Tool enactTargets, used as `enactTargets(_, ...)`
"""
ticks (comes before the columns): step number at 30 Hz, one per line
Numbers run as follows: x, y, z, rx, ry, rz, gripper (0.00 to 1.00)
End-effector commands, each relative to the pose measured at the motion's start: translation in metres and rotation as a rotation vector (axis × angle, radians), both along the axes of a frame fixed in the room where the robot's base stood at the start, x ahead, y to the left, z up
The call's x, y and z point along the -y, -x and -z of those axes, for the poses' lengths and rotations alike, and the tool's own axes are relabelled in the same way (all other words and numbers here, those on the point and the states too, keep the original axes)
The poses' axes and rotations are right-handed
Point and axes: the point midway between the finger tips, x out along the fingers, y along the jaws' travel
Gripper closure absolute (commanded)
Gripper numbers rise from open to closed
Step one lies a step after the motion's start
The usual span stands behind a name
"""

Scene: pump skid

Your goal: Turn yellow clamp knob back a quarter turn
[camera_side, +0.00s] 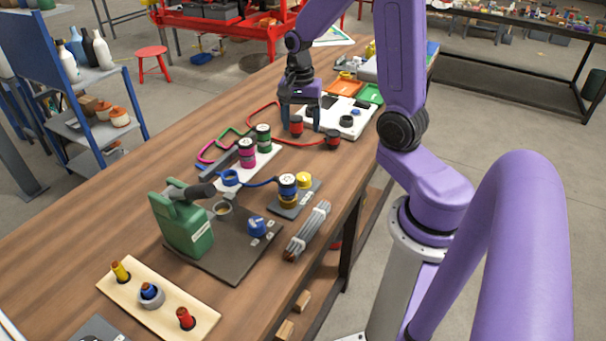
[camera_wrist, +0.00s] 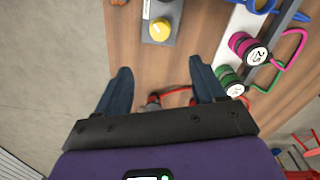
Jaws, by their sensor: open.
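The yellow clamp knob (camera_side: 303,180) sits on a small grey plate (camera_side: 285,209) near the table's front edge, beside a blue-and-yellow fitting with a blue hose. In the wrist view the yellow knob (camera_wrist: 161,28) is near the top, with a pale mark on it and a white label on its plate (camera_wrist: 149,8). My gripper (camera_side: 303,119) is open and empty above the table, farther back than the knob and apart from it. In the wrist view the fingers of my gripper (camera_wrist: 160,68) are spread, with the knob beyond their tips.
A red hose (camera_side: 310,142) with dark-and-red ends lies below my gripper. Magenta (camera_side: 246,152) and green (camera_side: 264,137) fittings stand on a white plate to the left. A white panel (camera_side: 335,118) lies behind. A green hand pump (camera_side: 183,222) stands nearer the camera.

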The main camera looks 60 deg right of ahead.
Motion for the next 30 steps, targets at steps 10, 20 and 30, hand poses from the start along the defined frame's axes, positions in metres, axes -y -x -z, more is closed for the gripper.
enactTargets(10, 0.001, 0.002, 0.042, -0.007, -0.001, 0.002, 0.31)
enactTargets(20, 0.001, 0.004, 0.090, -0.007, -0.001, 0.000, 0.31)
enactTargets(30, 0.001, 0.004, 0.134, -0.005, 0.000, 0.001, 0.31)
